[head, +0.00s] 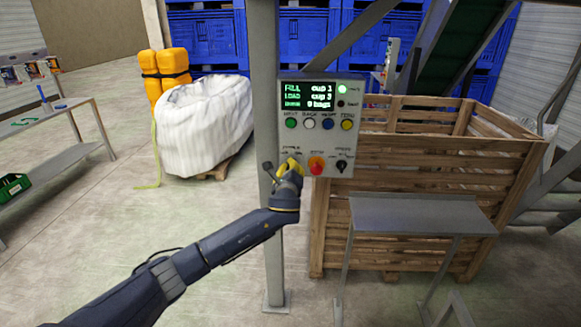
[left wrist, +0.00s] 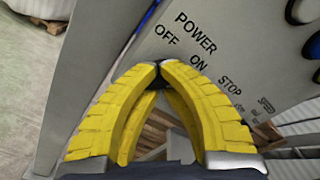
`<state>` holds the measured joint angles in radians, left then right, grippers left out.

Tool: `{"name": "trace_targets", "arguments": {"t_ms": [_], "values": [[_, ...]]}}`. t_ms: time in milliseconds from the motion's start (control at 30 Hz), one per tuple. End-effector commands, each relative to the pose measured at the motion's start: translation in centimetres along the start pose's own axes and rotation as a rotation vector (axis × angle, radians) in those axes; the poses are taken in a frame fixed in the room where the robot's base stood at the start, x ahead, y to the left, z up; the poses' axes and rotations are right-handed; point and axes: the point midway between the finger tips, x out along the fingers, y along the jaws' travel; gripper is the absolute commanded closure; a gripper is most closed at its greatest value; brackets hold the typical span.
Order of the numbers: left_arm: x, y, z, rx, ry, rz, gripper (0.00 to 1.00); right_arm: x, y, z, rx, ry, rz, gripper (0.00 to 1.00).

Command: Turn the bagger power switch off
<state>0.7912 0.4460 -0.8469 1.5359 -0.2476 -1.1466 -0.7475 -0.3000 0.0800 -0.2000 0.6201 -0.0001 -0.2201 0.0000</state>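The grey control panel (head: 321,127) is fixed to a metal post, with a lit screen and a glowing green lamp. My left gripper (head: 290,165) is at its lower left corner, over the power switch. In the left wrist view, the yellow fingers (left wrist: 160,70) close together just below the printed POWER, OFF and ON labels (left wrist: 195,35). A small dark part of the power switch (left wrist: 151,73) shows between the fingertips; its pointing direction is hidden. My right gripper is in neither view.
An orange-red stop button (head: 316,165) and a black speed knob (head: 341,165) sit right of the gripper. Coloured buttons (head: 309,123) line the panel above. A wooden crate (head: 420,165) and grey metal table (head: 420,213) stand right of the post (head: 272,230).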

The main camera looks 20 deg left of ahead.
Motion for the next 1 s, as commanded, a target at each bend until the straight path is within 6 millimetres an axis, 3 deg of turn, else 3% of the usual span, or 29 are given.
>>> {"name": "trace_targets", "arguments": {"t_ms": [467,1000], "values": [[0.00,-0.32,0.24,-0.057,-0.004,-0.005,1.00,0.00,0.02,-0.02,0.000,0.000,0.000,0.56],[0.01,-0.17,0.30,-0.511,-0.005,-0.005,1.00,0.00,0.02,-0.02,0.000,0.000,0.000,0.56]]}}
